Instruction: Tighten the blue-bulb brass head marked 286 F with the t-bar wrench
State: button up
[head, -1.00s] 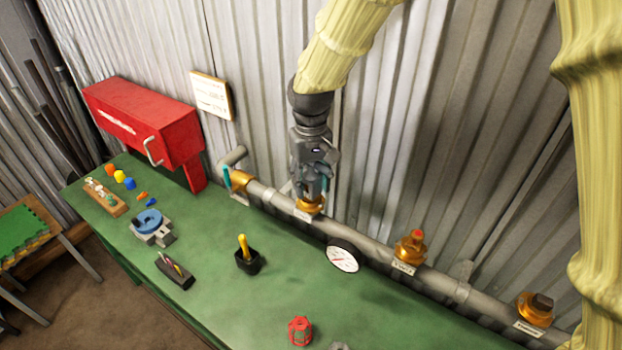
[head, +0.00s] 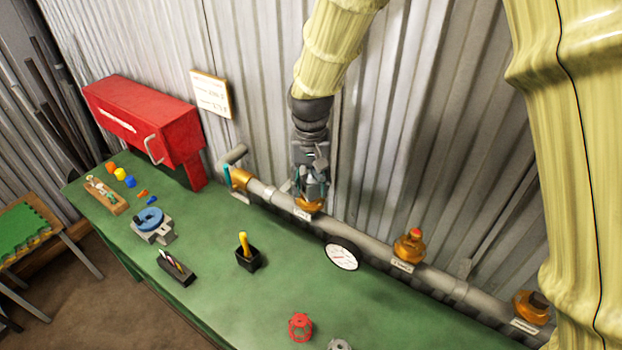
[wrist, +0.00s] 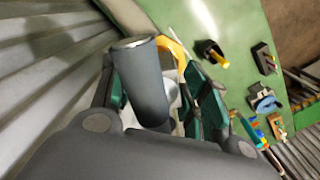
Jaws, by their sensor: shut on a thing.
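My gripper (head: 311,188) points down over a brass head (head: 309,206) on the grey pipe. In the wrist view my gripper (wrist: 155,95) is shut on a dark grey cylindrical piece with a bright rim (wrist: 137,85), apparently the t-bar wrench. Its lower end is hidden, so I cannot tell whether it sits on the head. A tag (head: 301,214) by this head is too small to read, and its bulb is hidden. A second brass head (head: 409,246) shows a red bulb. A third head (head: 532,306) has a dark top.
The green bench (head: 250,300) holds a black holder with a yellow handle (head: 246,254), a red cage (head: 300,327) and a blue-topped fixture (head: 151,224). A red box (head: 145,125) stands at the back left. Corrugated wall lies close behind the pipe.

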jog(key=shift+m, duration=0.9)
jog(key=shift+r+m+p, duration=0.15)
jog(key=shift+m+p, duration=0.3)
jog(key=shift+m, duration=0.05)
jog(key=shift+a+m, duration=0.1)
jog(key=shift+m, duration=0.3)
jog(key=shift+f+n, duration=0.2)
jog(key=shift+n, duration=0.3)
